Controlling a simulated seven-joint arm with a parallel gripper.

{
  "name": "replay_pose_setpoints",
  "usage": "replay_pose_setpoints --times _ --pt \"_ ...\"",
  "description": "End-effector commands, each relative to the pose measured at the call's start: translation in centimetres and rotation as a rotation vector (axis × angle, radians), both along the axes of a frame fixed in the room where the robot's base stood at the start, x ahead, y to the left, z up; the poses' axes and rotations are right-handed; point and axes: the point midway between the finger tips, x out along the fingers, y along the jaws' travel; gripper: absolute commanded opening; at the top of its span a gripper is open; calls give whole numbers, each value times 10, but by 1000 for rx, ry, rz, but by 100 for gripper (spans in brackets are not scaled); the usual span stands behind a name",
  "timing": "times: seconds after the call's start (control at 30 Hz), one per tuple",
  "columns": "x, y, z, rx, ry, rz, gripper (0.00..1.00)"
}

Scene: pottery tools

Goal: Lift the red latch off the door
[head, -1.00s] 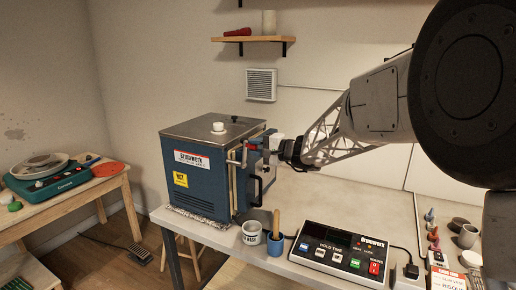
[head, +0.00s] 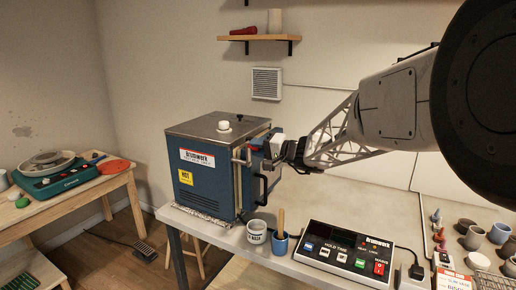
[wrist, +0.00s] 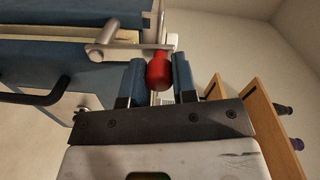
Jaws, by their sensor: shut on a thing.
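The blue kiln (head: 206,172) stands on the left part of the bench, its door side facing right. The latch's red knob (wrist: 158,70) sits between the two blue fingers of my gripper (wrist: 158,80) in the wrist view. My gripper (head: 276,146) is shut on it at the upper edge of the door in the head view. A metal latch arm (wrist: 115,42) runs left from the knob to a round pivot on the kiln. The black door handle (head: 263,188) is below the gripper. The knob is mostly hidden by the fingers in the head view.
A white cup (head: 257,232) and a blue cup with a wooden tool (head: 278,244) stand in front of the kiln. The control box (head: 345,253) lies to their right. Several small pots stand at the far right. A wall shelf (head: 258,38) hangs above.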

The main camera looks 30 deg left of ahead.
Motion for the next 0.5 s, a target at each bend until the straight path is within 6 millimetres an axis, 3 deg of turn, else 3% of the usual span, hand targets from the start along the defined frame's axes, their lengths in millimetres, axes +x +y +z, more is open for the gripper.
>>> replay_pose_setpoints --times 0.03,0.17,0.5 --pt "-1 0 0 -1 0 2 30" --pt "-1 0 0 -1 1 2 50" --pt "0 -1 0 0 1 1 51"
